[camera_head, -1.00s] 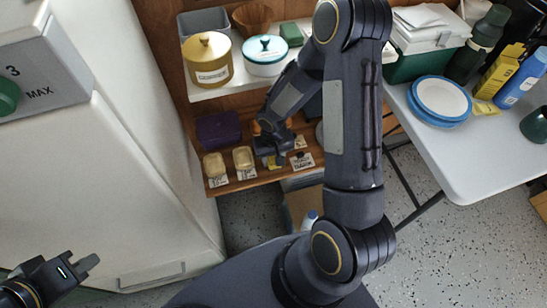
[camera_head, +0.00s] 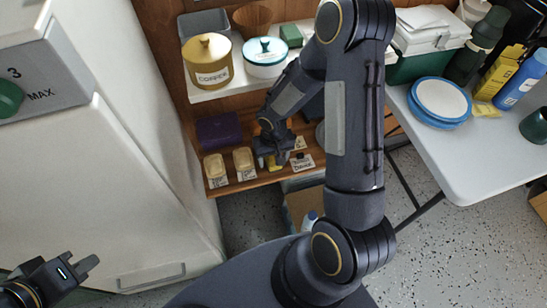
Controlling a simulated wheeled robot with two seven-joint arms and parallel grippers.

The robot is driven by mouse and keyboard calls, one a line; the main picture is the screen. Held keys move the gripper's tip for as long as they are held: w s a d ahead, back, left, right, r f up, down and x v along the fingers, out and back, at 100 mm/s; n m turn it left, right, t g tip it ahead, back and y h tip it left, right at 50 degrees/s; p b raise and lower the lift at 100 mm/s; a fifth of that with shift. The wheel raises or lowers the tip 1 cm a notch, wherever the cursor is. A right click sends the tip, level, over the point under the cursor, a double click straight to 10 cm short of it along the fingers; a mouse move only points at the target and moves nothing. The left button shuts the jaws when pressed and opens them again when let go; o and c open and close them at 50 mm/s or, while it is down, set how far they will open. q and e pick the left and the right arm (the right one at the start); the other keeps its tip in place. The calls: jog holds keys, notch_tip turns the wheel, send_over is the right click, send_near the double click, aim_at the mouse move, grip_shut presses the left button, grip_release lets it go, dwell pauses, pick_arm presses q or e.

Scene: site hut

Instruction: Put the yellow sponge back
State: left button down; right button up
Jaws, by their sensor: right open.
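A small yellow block, which looks like the sponge (camera_head: 276,164), is on the lower wooden shelf, right at the fingertips of my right gripper (camera_head: 271,159). The gripper is open and points down at it, its jaws partly covering it. I cannot tell whether they touch it. A white label card (camera_head: 302,162) lies just right of it. My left gripper (camera_head: 84,266) is empty at the lower left, far from the shelf; its jaw gap is unclear.
Two tan tubs (camera_head: 244,160) and a purple box (camera_head: 219,130) are left of my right gripper. The white upper shelf (camera_head: 208,94) holds canisters above. A table (camera_head: 460,165) at right carries plates, bottles and a small yellow item (camera_head: 487,109). A white cabinet (camera_head: 90,200) stands at left.

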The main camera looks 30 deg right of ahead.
jog(key=s+r+t+y+p, duration=0.1)
jog(key=s+r, duration=0.2)
jog(key=r, duration=0.8)
jog(key=s+r+t, duration=0.1)
jog(key=s+r, duration=0.2)
jog(key=r, duration=0.8)
jog(key=s+a+r+t+y, duration=0.1)
jog(key=s+a+r, duration=0.1)
jog(key=s, duration=0.3)
jog(key=s+a+r+n+t+y, duration=0.1)
jog(key=s+a+r+t, duration=0.1)
jog(key=s+r, duration=0.2)
jog(key=shift+s+t+y, duration=0.3)
jog(key=shift+s+y, duration=0.1)
jog(key=shift+s, duration=0.55)
notch_tip(320, 180, up, 5)
jog(key=p, duration=0.5)
jog(key=shift+r+p, duration=0.1)
jog(key=shift+p, duration=0.25)
